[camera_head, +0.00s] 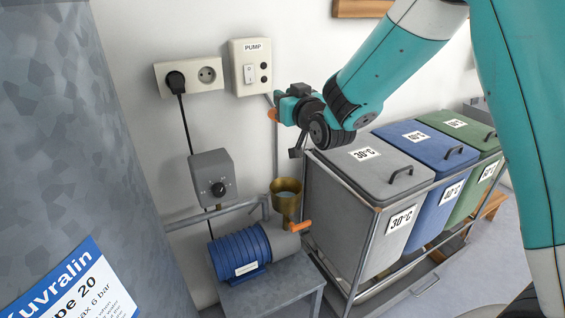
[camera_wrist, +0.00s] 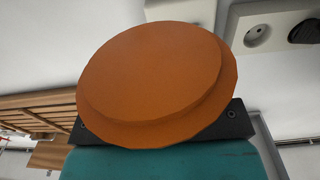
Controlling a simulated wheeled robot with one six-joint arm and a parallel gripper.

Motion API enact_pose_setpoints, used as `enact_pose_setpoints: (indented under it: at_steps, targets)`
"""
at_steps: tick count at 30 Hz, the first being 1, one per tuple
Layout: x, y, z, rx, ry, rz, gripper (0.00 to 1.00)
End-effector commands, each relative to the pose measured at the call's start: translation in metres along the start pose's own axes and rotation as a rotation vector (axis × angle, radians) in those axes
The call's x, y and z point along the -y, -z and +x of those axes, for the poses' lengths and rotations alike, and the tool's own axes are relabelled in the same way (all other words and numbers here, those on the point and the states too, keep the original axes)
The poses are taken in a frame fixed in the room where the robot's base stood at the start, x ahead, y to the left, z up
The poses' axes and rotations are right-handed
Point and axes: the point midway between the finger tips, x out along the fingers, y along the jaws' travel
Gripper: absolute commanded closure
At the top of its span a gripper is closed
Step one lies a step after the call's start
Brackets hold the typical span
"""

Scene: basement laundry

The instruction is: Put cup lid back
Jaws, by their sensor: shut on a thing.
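An orange round lid (camera_wrist: 155,82) fills much of the wrist view, and only a small orange part of it (camera_head: 272,115) shows in the head view. My gripper (camera_head: 277,112) is shut on the lid, in front of the wall below the PUMP switch box. A brass cup (camera_head: 286,205) stands open on the pump below my gripper, with pale bluish liquid inside. The lid is well above the cup, apart from it. The fingertips are mostly hidden by the lid in the wrist view.
The blue pump (camera_head: 238,256) with an orange lever (camera_head: 300,226) sits on a grey stand (camera_head: 270,288). A grey control box (camera_head: 212,177) and pipe are left of the cup. Lidded grey, blue and green bins stand close on the right. A large grey tank (camera_head: 75,130) fills the left.

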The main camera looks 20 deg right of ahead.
Motion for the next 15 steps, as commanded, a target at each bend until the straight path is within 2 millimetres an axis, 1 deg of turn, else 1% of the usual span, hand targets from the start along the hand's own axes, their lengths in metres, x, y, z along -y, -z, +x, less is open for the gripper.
enact_pose_setpoints:
  at_steps: [1,2,5,9,15]
  targets:
    - [0.003,0.008,0.001,0.0,0.004,0.0,1.0]
    - [0.004,0.007,0.001,0.001,0.006,0.0,1.0]
    - [0.005,-0.009,0.001,0.005,0.009,0.0,1.0]
    - [0.005,-0.051,0.001,0.009,0.009,-0.001,1.0]
    - [0.004,-0.107,0.001,0.006,0.007,0.0,1.0]
